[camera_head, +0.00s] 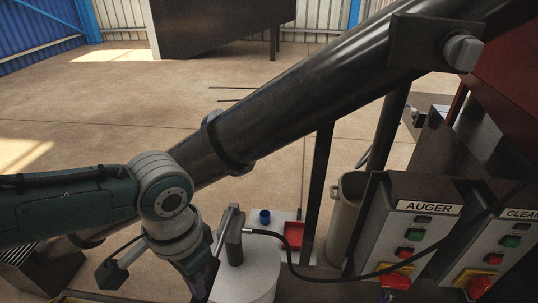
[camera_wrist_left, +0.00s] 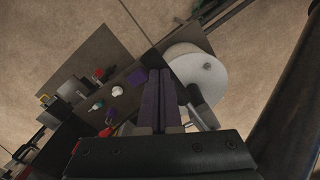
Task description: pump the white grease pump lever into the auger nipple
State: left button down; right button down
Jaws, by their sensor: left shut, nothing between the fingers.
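The grease pump is a white drum (camera_head: 262,272) with a grey pump head (camera_head: 234,240) and a slim silver lever rod (camera_head: 225,226), at the bottom centre of the head view. A black hose (camera_head: 300,272) runs from the head to the right. My left gripper (camera_head: 203,284) is just left of the pump, pointing down. In the left wrist view its purple fingers (camera_wrist_left: 160,98) are closed together and empty, beside the white lid (camera_wrist_left: 194,66) and a dark handle (camera_wrist_left: 201,106). Contact with the lever cannot be told. The auger nipple cannot be made out. My right gripper does not show.
The thick dark auger tube (camera_head: 300,105) slants across the head view above my arm. Control boxes marked AUGER (camera_head: 412,235) and CLEAN stand at right.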

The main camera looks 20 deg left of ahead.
pick_arm(q)
jog(key=w+r+p, duration=0.4)
jog(key=r+p, duration=0.1)
jog(key=r, duration=0.4)
jog(key=shift+a, duration=0.45)
jog(key=shift+r, duration=0.1)
notch_tip(320, 180, up, 7)
jog(key=p, duration=0.7)
jog(key=shift+p, duration=0.3)
